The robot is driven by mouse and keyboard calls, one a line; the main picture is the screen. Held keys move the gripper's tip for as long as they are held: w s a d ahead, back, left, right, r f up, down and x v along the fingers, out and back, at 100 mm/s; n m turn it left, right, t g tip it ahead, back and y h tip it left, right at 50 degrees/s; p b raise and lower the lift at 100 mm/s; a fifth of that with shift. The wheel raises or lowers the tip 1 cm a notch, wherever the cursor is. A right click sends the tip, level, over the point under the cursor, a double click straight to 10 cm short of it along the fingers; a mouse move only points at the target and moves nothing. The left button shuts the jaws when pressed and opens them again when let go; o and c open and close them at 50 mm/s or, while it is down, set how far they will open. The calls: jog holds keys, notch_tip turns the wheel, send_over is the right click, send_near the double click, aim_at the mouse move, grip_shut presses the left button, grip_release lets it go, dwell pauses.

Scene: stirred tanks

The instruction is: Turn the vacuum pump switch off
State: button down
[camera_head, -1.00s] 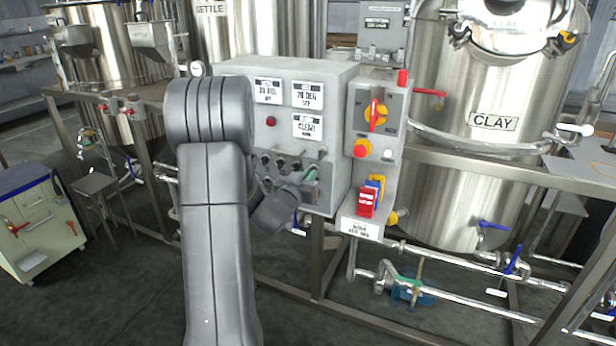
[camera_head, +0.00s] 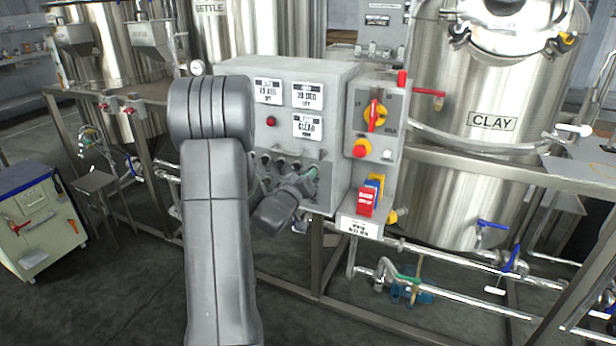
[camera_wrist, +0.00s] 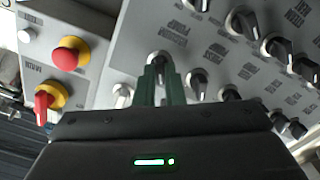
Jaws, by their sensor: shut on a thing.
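The grey control box (camera_head: 341,135) stands in the middle of the head view, with a row of small black knobs low on its front. My gripper (camera_head: 312,172) is at the right end of that row, partly hidden by my wrist. In the wrist view, the green fingers of my gripper (camera_wrist: 160,82) are shut on a switch knob (camera_wrist: 160,58) with a silver collar. The fingers cover much of the knob, so its pointer direction is hard to tell.
Several other black knobs, such as one (camera_wrist: 242,22), sit close to the right. A red emergency button (camera_wrist: 70,54) and a red-yellow rotary switch (camera_wrist: 46,98) are at the left. A steel CLAY tank (camera_head: 470,170) stands right of the box.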

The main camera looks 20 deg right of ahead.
jog(key=c, duration=1.5)
grip_release()
jog(key=b+v, duration=0.1)
jog(key=v, duration=1.3)
jog(key=shift+b, duration=0.35)
jog(key=shift+d, duration=0.1)
jog(key=p+x, duration=0.1)
jog(key=x, duration=1.2)
jog(key=shift+w+d+p, duration=0.3)
jog(key=shift+p, duration=0.05)
jog(key=shift+a, duration=0.1)
